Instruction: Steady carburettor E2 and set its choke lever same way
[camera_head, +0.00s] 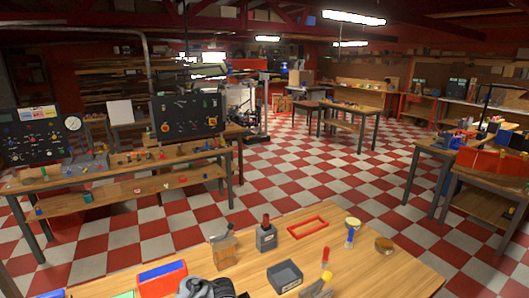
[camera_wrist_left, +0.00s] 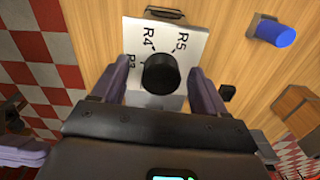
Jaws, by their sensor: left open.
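I cannot make out a carburettor marked E2 or its choke lever in either view. In the left wrist view, a round black knob (camera_wrist_left: 160,74) stands on a white plate (camera_wrist_left: 188,76) marked R3, R4 and R5. My left gripper (camera_wrist_left: 159,84) is open, with one purple finger on each side of the knob. Gaps show between the fingers and the knob, so it is not gripped. The lower part of the plate is hidden behind the gripper body. My left gripper is not identifiable in the head view. My right gripper is in neither view.
A blue cylinder (camera_wrist_left: 276,33) and a wooden block (camera_wrist_left: 294,108) lie right of the plate. Two dark panels (camera_head: 187,112) stand on the left bench.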

